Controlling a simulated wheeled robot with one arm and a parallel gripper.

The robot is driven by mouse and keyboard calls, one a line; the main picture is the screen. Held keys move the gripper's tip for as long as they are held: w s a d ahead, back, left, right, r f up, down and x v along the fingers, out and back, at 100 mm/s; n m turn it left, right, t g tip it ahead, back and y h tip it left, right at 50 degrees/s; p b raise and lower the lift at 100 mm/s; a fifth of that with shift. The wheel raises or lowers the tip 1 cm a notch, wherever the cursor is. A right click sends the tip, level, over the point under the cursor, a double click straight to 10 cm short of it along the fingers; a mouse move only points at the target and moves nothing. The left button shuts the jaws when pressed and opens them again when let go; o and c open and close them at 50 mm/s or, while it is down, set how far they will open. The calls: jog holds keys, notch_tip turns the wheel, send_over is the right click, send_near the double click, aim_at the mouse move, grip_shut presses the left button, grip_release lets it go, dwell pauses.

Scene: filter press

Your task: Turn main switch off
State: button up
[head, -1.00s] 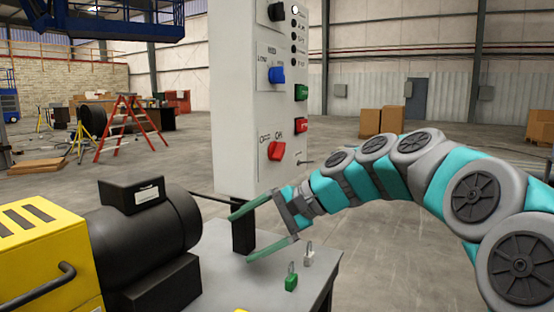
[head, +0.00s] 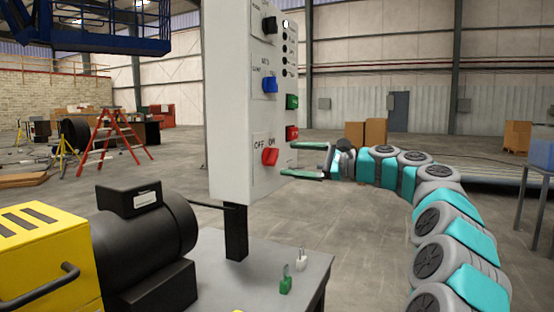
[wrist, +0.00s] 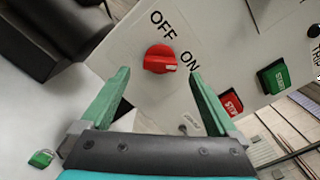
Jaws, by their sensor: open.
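The main switch is a red rotary knob (head: 269,157) low on the grey control box (head: 228,110), under the labels OFF and ON. In the wrist view the red knob (wrist: 160,59) lies ahead of and between my fingers, with OFF and ON printed beside it; its pale mark is on the side towards ON. My gripper (head: 308,160) is open and empty, just right of the knob in the head view. In the wrist view my gripper (wrist: 156,80) has its green fingers spread wide, with the knob slightly beyond their tips. No contact with the knob shows.
A blue knob (head: 270,85) and a black knob (head: 269,24) sit above the switch. Green (head: 292,102) and red (head: 292,132) push buttons are on the box's side, close to my gripper. A black motor (head: 150,235) and padlocks (head: 285,280) are on the table below.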

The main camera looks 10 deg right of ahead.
aim_at(277, 157)
jog(key=x, duration=0.5)
jog(key=shift+w+a, duration=0.15)
jog(key=shift+c, duration=0.2)
jog(key=c, duration=1.3)
jog(key=shift+c, duration=0.2)
